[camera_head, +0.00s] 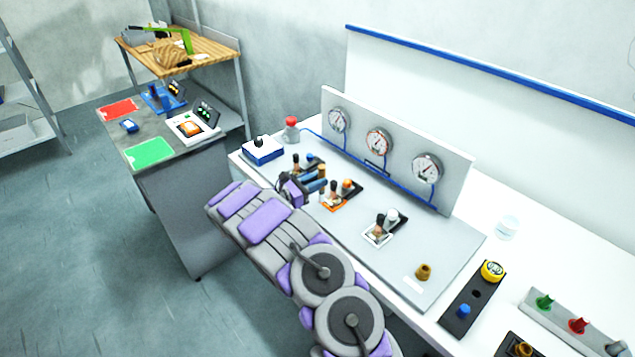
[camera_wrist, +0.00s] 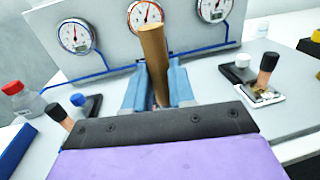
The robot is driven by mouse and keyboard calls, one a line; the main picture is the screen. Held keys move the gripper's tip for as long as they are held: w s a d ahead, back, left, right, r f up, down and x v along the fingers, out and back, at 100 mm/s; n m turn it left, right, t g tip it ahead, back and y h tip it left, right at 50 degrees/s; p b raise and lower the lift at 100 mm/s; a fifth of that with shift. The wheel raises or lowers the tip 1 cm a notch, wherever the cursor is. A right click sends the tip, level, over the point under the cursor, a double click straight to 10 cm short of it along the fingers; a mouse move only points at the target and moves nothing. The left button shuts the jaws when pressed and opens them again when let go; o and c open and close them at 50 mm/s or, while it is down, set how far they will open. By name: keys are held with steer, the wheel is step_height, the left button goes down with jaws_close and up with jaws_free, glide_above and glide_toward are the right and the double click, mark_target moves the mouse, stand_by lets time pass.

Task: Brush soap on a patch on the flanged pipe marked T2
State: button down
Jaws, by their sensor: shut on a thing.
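My gripper (camera_head: 314,182) is over the grey bench plate, between the blue-capped and orange-capped fittings. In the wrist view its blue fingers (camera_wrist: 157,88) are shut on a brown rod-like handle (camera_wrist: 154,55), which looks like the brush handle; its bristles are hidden. The orange-capped pipe fitting (camera_head: 345,187) stands just right of my gripper on an orange-edged base. The blue-capped fitting (camera_head: 311,160) is behind it, and the white-capped fitting (camera_head: 390,216) is to the right. I cannot read any T2 mark, and no soap patch is clear.
A gauge panel (camera_head: 452,172) with three dials and a blue pipe stands behind the fittings. A red-capped bottle (camera_head: 291,130) and a blue box (camera_head: 263,154) are at the left. A brown pot (camera_head: 423,271) and a clear cup (camera_head: 508,227) are to the right.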

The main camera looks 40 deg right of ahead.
mark_target(319, 169)
steer(key=shift+s+a+r+p, duration=0.1)
steer(key=shift+a+r+p, duration=0.3)
steer(key=shift+r, duration=0.45)
steer(key=shift+a+r+p, duration=0.4)
steer(key=shift+a+r, duration=0.05)
steer(key=shift+r, duration=0.35)
steer(key=shift+s+a+r+p, duration=0.1)
steer(key=shift+a+r+p, duration=0.3)
steer(key=shift+r, duration=0.45)
steer(key=shift+w, duration=0.1)
steer(key=a+n+t+y+b, duration=0.3)
steer(key=a+n+t, duration=0.5)
steer(key=a, duration=2.2)
steer(key=shift+s+a+f+n+t+y, duration=0.15)
steer(key=shift+s+a+n+t+y, duration=0.3)
steer(key=shift+t, duration=1.85)
steer(key=shift+w+d, duration=0.1)
steer(key=shift+w, duration=0.05)
